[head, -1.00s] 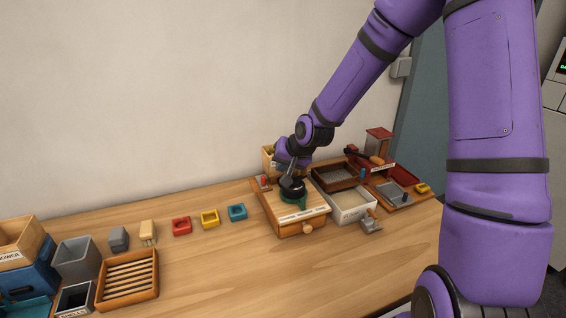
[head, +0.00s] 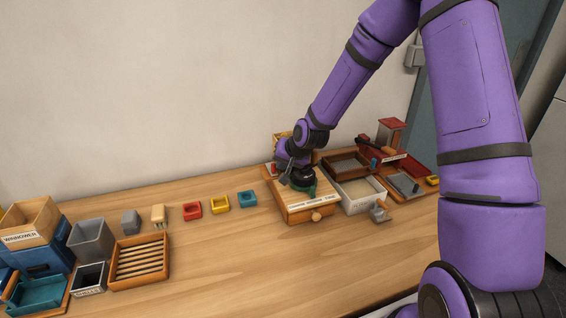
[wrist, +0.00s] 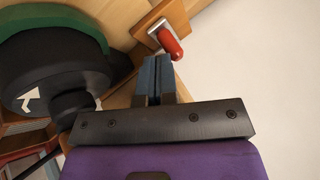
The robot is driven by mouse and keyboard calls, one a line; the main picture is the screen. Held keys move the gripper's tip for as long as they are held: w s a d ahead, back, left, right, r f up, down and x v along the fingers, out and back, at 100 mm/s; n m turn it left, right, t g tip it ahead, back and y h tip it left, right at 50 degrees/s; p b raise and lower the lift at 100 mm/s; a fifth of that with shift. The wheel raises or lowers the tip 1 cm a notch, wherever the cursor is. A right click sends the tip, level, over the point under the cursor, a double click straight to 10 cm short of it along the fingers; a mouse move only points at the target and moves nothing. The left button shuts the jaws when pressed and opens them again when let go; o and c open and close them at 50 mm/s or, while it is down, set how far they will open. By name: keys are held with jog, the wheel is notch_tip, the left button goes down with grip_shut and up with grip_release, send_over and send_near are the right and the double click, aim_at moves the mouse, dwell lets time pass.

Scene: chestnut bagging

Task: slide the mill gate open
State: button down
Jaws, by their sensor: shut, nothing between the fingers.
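The mill is a wooden box (head: 310,207) with a round wooden knob on its front and a black-and-green round part (head: 303,181) on top. A small red handle (head: 274,168) sits at its back left. In the wrist view the red handle (wrist: 171,46) stands on a metal piece set in a wooden block (wrist: 160,20); I take this to be the gate. My gripper (wrist: 158,60) is shut and empty, its fingertips close beside the handle's lower end. I cannot tell whether they touch. In the head view my wrist hides the fingertips.
The black-and-green part (wrist: 60,60) is close on the left of my gripper. Trays (head: 358,194) and a red device (head: 389,135) stand right of the mill. Small coloured blocks (head: 220,204), a slatted tray (head: 140,262) and bins (head: 90,240) are at left. The front middle is clear.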

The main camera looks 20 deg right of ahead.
jog(key=shift+a, duration=1.65)
